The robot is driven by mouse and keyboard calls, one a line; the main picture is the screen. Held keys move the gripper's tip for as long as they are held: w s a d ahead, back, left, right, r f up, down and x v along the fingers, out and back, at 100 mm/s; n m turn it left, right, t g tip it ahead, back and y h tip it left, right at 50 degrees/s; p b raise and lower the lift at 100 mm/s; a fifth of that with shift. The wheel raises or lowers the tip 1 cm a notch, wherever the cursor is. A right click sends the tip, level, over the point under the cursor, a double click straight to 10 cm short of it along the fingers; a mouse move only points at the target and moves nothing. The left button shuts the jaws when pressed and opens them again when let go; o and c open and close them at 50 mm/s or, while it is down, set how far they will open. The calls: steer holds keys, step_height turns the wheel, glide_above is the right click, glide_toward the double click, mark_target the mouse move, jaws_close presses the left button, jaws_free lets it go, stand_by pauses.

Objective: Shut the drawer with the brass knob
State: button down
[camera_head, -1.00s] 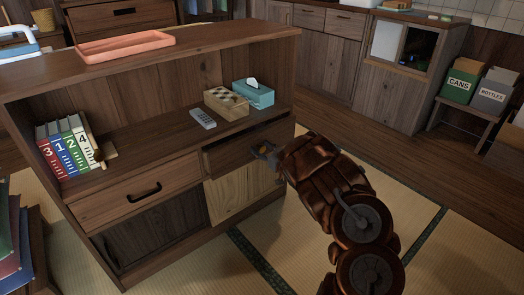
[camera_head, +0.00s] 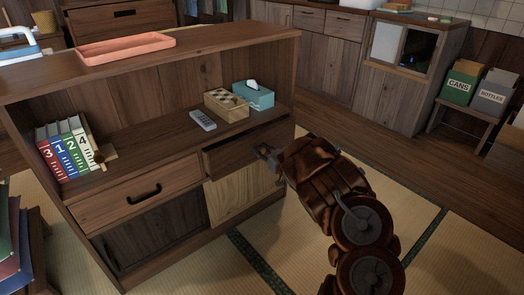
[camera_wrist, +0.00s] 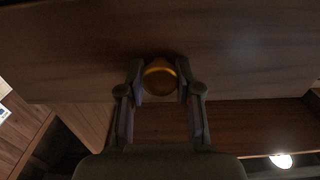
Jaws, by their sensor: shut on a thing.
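The low dark-wood cabinet has a right-hand drawer (camera_head: 228,164) that stands partly open, with a dark gap along its top. My gripper (camera_head: 266,152) is at the front of this drawer, reaching in from the right. In the wrist view, the brass knob (camera_wrist: 159,78) sits on the wooden drawer front (camera_wrist: 230,60), between the two fingers of my gripper (camera_wrist: 159,88). The fingers are shut on the knob from both sides. In the head view, my gripper hides the knob.
The left drawer (camera_head: 140,192) with a black handle is beside it. Above stand numbered binders (camera_head: 68,150), a remote (camera_head: 203,120), a checkered box (camera_head: 227,104) and a tissue box (camera_head: 253,95). A pink tray (camera_head: 125,47) lies on top. Tatami floor (camera_head: 300,235) in front is clear.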

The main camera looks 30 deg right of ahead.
mark_target(258, 146)
steer(key=shift+w+a+p, duration=0.2)
steer(key=shift+w, duration=0.9)
steer(key=shift+w+a+p, duration=0.15)
steer(key=shift+w+p, duration=0.05)
steer(key=shift+w, duration=0.9)
steer(key=c, duration=0.8)
jaws_free()
steer(key=shift+w, duration=0.1)
steer(key=s+d, duration=0.1)
steer(key=s, duration=1.1)
steer(key=shift+d, duration=0.4)
